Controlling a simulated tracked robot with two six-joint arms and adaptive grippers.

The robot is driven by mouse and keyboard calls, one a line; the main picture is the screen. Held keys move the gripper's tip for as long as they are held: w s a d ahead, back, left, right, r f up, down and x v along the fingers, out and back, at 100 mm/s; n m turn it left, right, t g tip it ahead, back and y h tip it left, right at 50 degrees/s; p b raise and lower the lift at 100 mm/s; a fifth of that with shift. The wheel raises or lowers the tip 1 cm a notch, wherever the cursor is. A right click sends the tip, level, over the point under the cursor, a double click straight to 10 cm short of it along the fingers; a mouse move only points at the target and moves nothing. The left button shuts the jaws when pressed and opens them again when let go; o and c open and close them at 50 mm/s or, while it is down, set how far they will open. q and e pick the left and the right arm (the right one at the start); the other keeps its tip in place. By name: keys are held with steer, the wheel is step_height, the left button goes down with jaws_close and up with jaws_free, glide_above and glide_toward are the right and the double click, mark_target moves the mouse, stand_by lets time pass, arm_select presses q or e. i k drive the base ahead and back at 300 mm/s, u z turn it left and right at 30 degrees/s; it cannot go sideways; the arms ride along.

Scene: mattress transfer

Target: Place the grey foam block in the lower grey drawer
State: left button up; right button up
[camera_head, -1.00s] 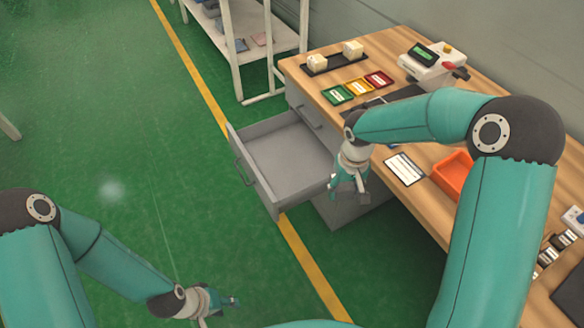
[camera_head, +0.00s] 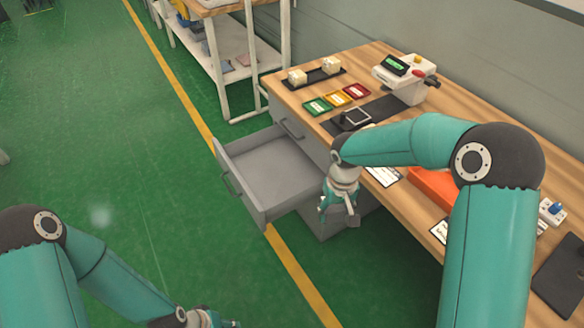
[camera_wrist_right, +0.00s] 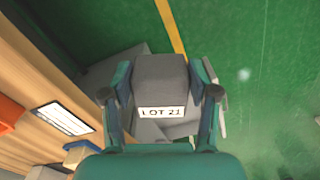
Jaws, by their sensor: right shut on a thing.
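The grey foam block (camera_wrist_right: 160,75) with a "LOT 21" label is between the fingers of my right gripper in the right wrist view. My right gripper (camera_head: 338,212) is shut on it, beside the right end of the open drawer in the head view. The block is mostly hidden there by the fingers. The lower grey drawer (camera_head: 270,172) is pulled out from under the workbench, and its visible inside looks empty. My left gripper (camera_head: 222,322) is low at the bottom edge of the head view, partly cut off, with its opening unclear.
The wooden workbench (camera_head: 285,92) carries green, yellow and red cards, a black tray with pale blocks (camera_head: 315,75), a white device (camera_head: 405,78) and an orange bin (camera_head: 432,186). A white shelf (camera_head: 235,62) stands behind. Green floor left of the drawer is clear.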

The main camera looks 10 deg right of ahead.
mark_target(279, 191)
steer(key=i, duration=0.85)
steer(key=u, duration=0.05)
